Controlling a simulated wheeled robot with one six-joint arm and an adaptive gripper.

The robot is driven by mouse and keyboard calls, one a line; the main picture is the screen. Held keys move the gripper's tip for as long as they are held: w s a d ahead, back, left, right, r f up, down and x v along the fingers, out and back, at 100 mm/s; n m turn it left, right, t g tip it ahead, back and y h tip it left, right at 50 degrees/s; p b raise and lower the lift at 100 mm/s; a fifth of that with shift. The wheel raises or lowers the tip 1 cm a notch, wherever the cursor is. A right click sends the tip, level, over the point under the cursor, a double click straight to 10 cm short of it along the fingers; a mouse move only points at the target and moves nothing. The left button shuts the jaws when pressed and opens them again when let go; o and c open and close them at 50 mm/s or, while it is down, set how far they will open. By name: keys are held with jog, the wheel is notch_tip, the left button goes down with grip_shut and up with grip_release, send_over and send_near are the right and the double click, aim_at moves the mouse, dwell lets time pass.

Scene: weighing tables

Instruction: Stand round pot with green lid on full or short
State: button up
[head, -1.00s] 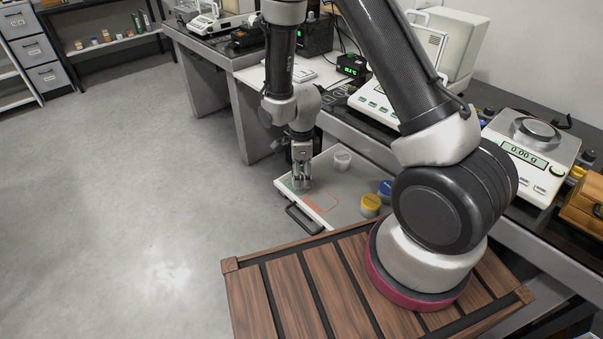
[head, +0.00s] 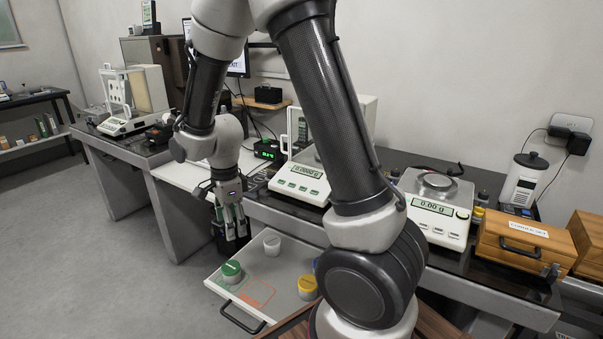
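A white pot (head: 272,245) stands at the tray's back and a yellow-lidded pot (head: 307,287) at its right. The tray's black handle (head: 241,318) faces the floor. Balances (head: 303,178) and a wooden case (head: 524,243) stand on the bench behind.

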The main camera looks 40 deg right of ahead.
jog(key=s+d+r+n+t, duration=0.1)
jog(key=s+d+r+n, duration=0.35)
jog(key=r, duration=0.35)
jog(key=s+d+r+n+t, duration=0.1)
jog(key=s+d+r+n, duration=0.35)
jog(key=r, duration=0.35)
jog(key=s+d+r+n+t, duration=0.1)
jog(key=s+d+r+n, duration=0.1)
jog(key=s+n, duration=0.3)
jog(key=s+d+r+n, duration=0.1)
jog(key=s+r+n, duration=0.3)
jog(key=s+n, duration=0.1)
jog(key=shift+s+d+t, duration=0.35)
jog(key=shift+s+t, duration=0.05)
jog(key=shift+s, duration=0.35)
jog(key=shift+r, duration=0.1)
